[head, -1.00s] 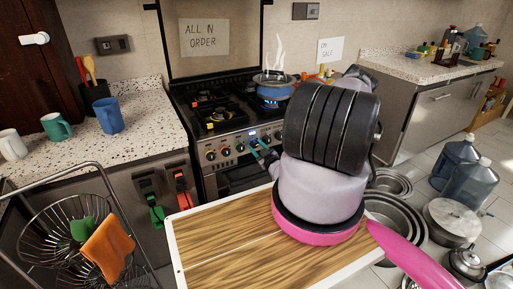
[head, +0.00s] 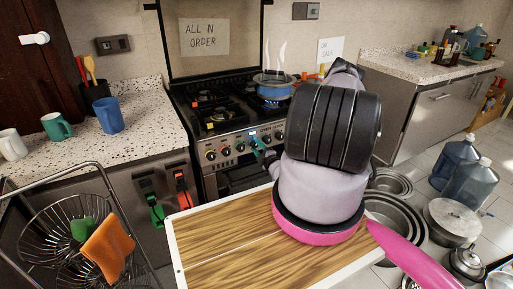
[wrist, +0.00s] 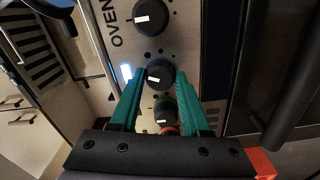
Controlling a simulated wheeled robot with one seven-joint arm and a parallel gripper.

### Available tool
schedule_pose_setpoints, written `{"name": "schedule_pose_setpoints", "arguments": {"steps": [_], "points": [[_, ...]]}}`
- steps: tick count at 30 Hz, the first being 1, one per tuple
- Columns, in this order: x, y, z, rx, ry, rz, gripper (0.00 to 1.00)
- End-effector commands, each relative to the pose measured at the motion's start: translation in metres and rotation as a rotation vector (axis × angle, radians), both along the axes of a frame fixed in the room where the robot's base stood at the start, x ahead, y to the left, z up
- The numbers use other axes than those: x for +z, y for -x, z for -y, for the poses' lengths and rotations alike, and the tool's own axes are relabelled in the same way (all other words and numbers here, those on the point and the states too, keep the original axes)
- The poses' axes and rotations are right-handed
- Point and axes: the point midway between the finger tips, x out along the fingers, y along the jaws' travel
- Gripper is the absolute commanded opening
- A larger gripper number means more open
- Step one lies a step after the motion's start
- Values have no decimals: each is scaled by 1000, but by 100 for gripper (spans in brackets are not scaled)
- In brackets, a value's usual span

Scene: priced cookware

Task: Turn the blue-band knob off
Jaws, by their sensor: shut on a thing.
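The stove's knob row (head: 225,151) runs along its front panel in the head view. My teal gripper (wrist: 157,73) has its two fingers on either side of a dark knob (wrist: 153,78) with a white mark, and is shut on it. The mark lies towards the panel's lit display (wrist: 127,72). In the head view my gripper (head: 259,146) is at the panel under the display.
A blue pot (head: 272,91) steams over a blue flame on the back right burner. A wood-topped surface (head: 225,235) and nested pans (head: 400,215) lie nearer me.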

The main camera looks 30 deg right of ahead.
Motion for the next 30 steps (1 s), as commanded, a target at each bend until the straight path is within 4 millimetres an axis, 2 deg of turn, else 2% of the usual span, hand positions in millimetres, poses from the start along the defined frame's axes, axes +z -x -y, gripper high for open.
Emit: {"name": "schedule_pose_setpoints", "arguments": {"steps": [6,15,30], "points": [[-1,1,-1,1,184,5,0],[-1,1,0,1,363,10,0],[-2,1,0,2,446,12,0]]}}
